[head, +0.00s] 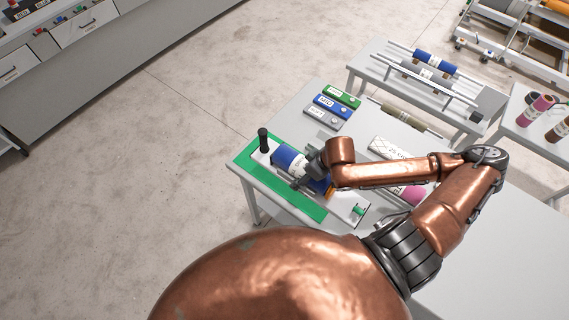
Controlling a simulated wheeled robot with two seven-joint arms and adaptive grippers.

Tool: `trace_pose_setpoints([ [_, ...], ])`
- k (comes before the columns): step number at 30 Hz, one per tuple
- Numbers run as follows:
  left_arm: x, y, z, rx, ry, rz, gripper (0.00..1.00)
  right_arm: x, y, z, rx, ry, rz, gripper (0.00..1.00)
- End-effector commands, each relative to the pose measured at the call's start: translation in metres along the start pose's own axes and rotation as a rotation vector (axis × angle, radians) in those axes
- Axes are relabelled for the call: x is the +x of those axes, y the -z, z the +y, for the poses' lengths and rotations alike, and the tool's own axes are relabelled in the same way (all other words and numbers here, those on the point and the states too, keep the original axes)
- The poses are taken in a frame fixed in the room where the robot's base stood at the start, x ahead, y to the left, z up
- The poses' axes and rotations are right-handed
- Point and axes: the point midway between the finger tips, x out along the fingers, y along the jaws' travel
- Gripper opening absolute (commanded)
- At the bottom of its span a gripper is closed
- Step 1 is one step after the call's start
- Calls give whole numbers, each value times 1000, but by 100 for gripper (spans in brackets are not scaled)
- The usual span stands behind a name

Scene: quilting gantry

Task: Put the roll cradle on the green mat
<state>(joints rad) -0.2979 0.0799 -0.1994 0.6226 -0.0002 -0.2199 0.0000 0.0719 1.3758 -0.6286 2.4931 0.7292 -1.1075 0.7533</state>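The green mat (302,208) lies at the near left end of the grey-white table. The roll cradle (347,206) is a pale base with a black upright handle (262,138) at its left end and a small green part at its right end. A blue roll (287,159) with a white label and an orange end lies along it. The cradle overlaps the mat; I cannot tell whether it rests fully on it. My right gripper (303,178) is at the roll and cradle, its fingertips partly hidden, so its grip is unclear. My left gripper is not in view.
Green (341,96), blue (332,107) and grey (324,117) labelled cases lie behind the mat. An olive roll (405,117), a white quilted roll (388,148) and a pink roll (411,194) lie to the right. A rack table (404,87) stands behind. Floor at left is clear.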

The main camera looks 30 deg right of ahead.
Motion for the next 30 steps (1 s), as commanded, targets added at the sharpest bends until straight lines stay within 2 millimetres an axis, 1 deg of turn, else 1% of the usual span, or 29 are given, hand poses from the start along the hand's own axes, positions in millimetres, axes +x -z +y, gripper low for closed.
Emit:
trace_pose_setpoints([
  [1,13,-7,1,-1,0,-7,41,11,7,4,-1,-2,9,33],
  [2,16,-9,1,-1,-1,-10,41,14,11,6,-1,-2,10,33],
  [3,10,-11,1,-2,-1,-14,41,18,17,9,3,0,9,33],
  [7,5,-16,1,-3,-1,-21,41,36,37,19,3,-1,9,33],
  [12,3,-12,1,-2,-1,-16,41,63,60,31,2,0,7,33],
  [15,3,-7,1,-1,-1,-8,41,85,63,36,1,1,5,33],
  [18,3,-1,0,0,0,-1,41,102,69,40,-1,1,6,33],
  [21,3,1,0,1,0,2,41,115,72,44,-1,0,5,33],
  [30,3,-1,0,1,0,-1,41,131,76,48,-2,0,7,33],
])
